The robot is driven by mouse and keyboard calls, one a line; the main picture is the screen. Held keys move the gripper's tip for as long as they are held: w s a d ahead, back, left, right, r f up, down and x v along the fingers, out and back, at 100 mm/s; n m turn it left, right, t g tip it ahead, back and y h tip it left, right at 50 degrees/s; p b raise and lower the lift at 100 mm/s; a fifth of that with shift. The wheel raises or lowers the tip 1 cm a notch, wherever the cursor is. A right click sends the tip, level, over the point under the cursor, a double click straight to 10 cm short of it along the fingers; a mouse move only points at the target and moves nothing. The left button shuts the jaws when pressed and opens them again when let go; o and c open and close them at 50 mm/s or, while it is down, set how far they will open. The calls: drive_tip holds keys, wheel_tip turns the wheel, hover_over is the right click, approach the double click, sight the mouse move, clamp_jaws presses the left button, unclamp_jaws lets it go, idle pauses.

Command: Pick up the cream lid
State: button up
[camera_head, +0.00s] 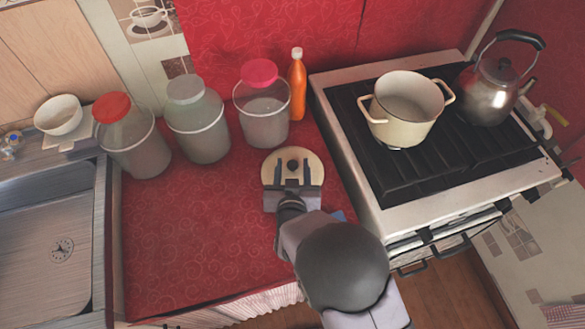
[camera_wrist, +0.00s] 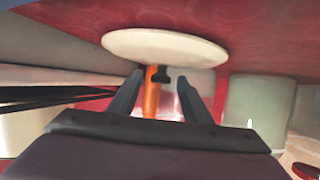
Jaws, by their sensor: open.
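The cream lid (camera_head: 292,153) is a round disc with a dark knob (camera_head: 293,164) at its centre. It appears to lie flat on the red counter, left of the stove. My gripper (camera_head: 292,172) is over the lid, with its fingers apart on either side of the knob. In the wrist view the lid (camera_wrist: 165,45) spans the top of the picture, and its dark knob (camera_wrist: 160,74) shows between the open fingertips (camera_wrist: 160,79). I cannot tell whether the fingers touch the knob. Nothing is held.
Several lidded jars (camera_head: 199,125) line the counter's back, beside an orange bottle (camera_head: 298,88). A cream pot (camera_head: 403,112) and a metal kettle (camera_head: 489,90) stand on the stove (camera_head: 385,175). A sink (camera_head: 45,235) is at left. The red counter (camera_head: 200,240) is clear at front left.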

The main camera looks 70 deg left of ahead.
drive_tip(key=shift+x, duration=0.85)
clamp_jaws()
drive_tip(key=shift+r, duration=0.15)
wheel_tip(320, 180, up, 28)
drive_tip(key=p, duration=0.2)
